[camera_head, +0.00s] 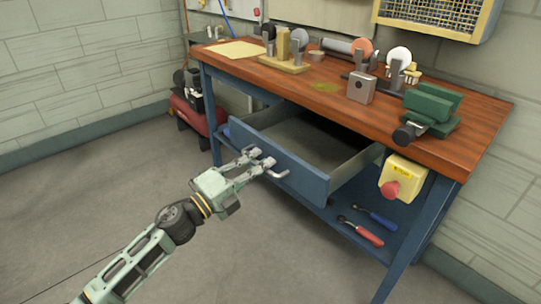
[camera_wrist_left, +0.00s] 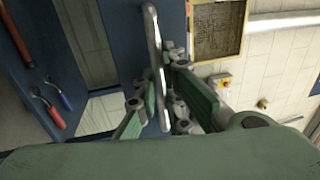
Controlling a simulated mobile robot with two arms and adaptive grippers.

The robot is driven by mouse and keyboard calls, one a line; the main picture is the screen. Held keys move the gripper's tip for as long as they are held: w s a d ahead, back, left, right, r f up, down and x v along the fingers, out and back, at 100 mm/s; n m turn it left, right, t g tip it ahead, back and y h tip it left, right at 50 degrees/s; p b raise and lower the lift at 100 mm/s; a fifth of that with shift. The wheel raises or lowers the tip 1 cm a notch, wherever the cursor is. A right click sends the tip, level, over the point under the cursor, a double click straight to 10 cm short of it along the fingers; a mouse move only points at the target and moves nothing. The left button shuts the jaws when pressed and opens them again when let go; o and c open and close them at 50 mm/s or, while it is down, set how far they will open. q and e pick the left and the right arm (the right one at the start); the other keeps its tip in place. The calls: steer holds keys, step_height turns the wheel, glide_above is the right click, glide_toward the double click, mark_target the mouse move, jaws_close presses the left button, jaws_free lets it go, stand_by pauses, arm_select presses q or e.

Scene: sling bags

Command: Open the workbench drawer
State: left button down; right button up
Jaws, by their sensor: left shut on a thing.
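The workbench (camera_head: 440,140) has a wooden top and a blue frame. Its blue drawer (camera_head: 283,160) is pulled well out, and its empty grey inside shows in the head view. My left gripper (camera_head: 262,162) is at the drawer front, shut on the metal bar handle (camera_head: 277,174). In the left wrist view the handle (camera_wrist_left: 153,50) runs between the fingers of the left gripper (camera_wrist_left: 165,100), with the blue drawer front behind it. My right gripper is in neither view.
A green vise (camera_head: 432,106), grinding wheels and a wooden block stand on the bench top. A yellow box with a red button (camera_head: 402,178) hangs at the right. A red machine (camera_head: 195,113) stands left. The floor in front is clear.

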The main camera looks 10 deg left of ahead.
arm_select(q)
steer(key=shift+s+a, duration=0.15)
steer(key=c, duration=2.1)
jaws_free()
steer(key=v, duration=1.2)
steer(key=shift+f, duration=0.1)
